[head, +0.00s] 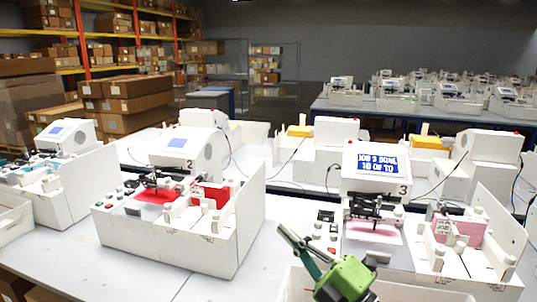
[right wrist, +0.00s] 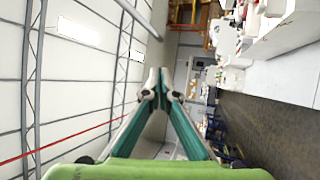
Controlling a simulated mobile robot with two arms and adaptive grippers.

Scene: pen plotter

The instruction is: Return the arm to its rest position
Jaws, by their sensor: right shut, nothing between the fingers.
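My right gripper (head: 284,231), with a green body and teal fingers, is at the bottom centre of the head view, in front of the plotter benches. Its fingers point up and to the left, and it stands left of the plotter marked 3 (head: 412,190). In the right wrist view its fingertips (right wrist: 161,82) meet in a point with nothing between them. The screen (head: 376,164) of plotter 3 shows white text on blue, reading "JOB 3 DONE" with a partly legible second line. My left gripper is not in view.
The plotter marked 2 (head: 175,150) stands to the left, with a red sheet (head: 158,196) in it. Plotter 3 has a pink sheet (head: 372,232). A white bin rim shows near my gripper. Pale table (head: 170,286) is bare at the lower left. Shelves with cartons (head: 130,88) stand behind.

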